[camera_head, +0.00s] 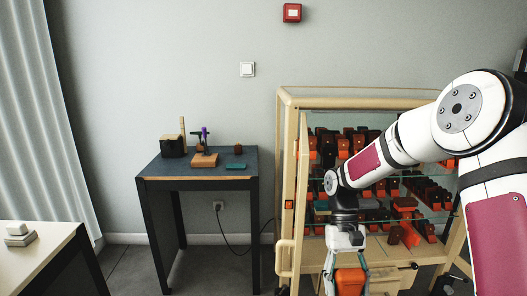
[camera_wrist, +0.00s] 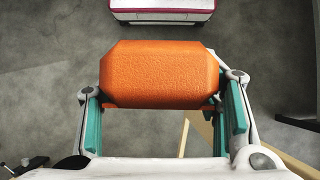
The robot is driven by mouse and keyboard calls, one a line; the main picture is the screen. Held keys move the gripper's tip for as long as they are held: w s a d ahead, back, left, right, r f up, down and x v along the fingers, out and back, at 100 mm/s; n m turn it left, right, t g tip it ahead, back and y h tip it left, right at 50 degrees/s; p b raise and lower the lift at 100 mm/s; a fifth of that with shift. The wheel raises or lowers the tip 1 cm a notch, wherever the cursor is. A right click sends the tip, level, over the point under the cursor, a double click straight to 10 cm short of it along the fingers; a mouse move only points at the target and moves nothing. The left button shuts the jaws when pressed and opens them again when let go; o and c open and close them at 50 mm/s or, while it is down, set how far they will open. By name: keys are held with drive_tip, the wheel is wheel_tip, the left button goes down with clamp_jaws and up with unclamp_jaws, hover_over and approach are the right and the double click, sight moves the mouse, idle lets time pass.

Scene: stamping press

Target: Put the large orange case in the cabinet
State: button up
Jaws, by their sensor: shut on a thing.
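The large orange case (camera_wrist: 162,74) is a blocky case with bevelled corners, held between the two teal-padded fingers of my gripper (camera_wrist: 165,112) in the wrist view. In the head view, my gripper (camera_head: 348,272) points down in front of the cabinet, and the case (camera_head: 350,282) shows at the bottom edge, partly cut off. The cabinet (camera_head: 288,150) has a light wooden frame and glass, with shelves of orange, dark and brown pieces inside. Its wooden-framed door (camera_head: 301,200) stands swung out at the left. My arm hides part of the shelves.
A dark table (camera_head: 205,170) left of the cabinet carries a black box (camera_head: 174,147), an orange-brown block (camera_head: 204,160) and a green piece (camera_head: 236,166). A pale table (camera_head: 35,256) with a small light block stands at the lower left. Floor between the tables is clear.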

drive_tip(key=s+r+p, duration=0.3)
drive_tip(key=r+p, duration=0.7)
drive_tip(key=p, duration=0.5)
drive_tip(key=shift+s+r, duration=0.25)
drive_tip(key=shift+s, duration=0.15)
